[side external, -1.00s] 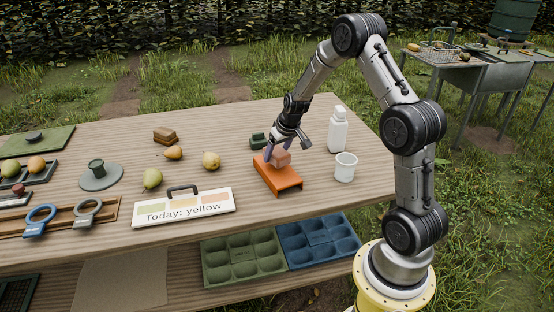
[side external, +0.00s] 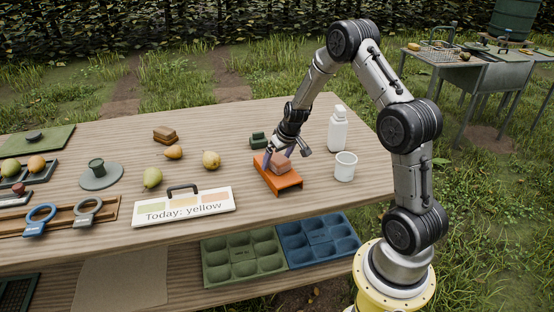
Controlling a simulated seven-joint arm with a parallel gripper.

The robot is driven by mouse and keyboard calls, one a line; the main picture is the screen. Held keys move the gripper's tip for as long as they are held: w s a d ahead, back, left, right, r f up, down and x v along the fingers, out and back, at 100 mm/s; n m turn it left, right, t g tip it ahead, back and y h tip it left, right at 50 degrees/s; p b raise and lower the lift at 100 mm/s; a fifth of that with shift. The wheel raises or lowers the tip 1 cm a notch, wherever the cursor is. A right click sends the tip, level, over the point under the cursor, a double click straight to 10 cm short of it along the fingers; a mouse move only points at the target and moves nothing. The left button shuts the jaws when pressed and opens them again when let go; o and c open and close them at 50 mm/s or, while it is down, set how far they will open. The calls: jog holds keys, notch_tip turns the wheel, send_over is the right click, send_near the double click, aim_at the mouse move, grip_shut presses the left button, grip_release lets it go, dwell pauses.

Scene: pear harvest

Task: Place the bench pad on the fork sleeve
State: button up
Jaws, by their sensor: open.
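The bench pad, which I take to be the pinkish-brown block (side external: 281,166), lies on top of the orange piece, which I take to be the fork sleeve (side external: 286,183). The orange piece stands on the right part of the table. My gripper (side external: 286,153) is open just above the pad, with one finger at its left side and the other up to its right. The finger and wrist hide part of the pad's left and far sides, so I cannot tell whether the left finger touches it.
A white bottle (side external: 337,131) and a white cup (side external: 345,167) stand right of the orange piece. A small dark green object (side external: 258,141) is behind it. Green (side external: 208,270) and blue (side external: 283,257) trays sit below.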

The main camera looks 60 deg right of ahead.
jog(key=s+a+r+n, duration=0.1)
jog(key=s+a+r, duration=0.35)
jog(key=r, duration=0.45)
jog(key=s+a+r, duration=0.3)
jog(key=a+r, duration=0.3)
jog(key=r, duration=0.3)
jog(key=s+a+r+n+y, duration=0.1)
jog(key=s+a+r, duration=0.1)
jog(key=s+a, duration=0.5)
jog(key=s+a+r+n+t, duration=0.1)
jog(key=s+a+r+n, duration=0.1)
jog(key=s+a, duration=0.5)
jog(key=s+r, duration=0.1)
jog(key=s, duration=0.4)
jog(key=shift+s+a+r+n+y, duration=0.15)
jog(key=shift+r+n+y, duration=0.15)
jog(key=shift+r+y, duration=0.1)
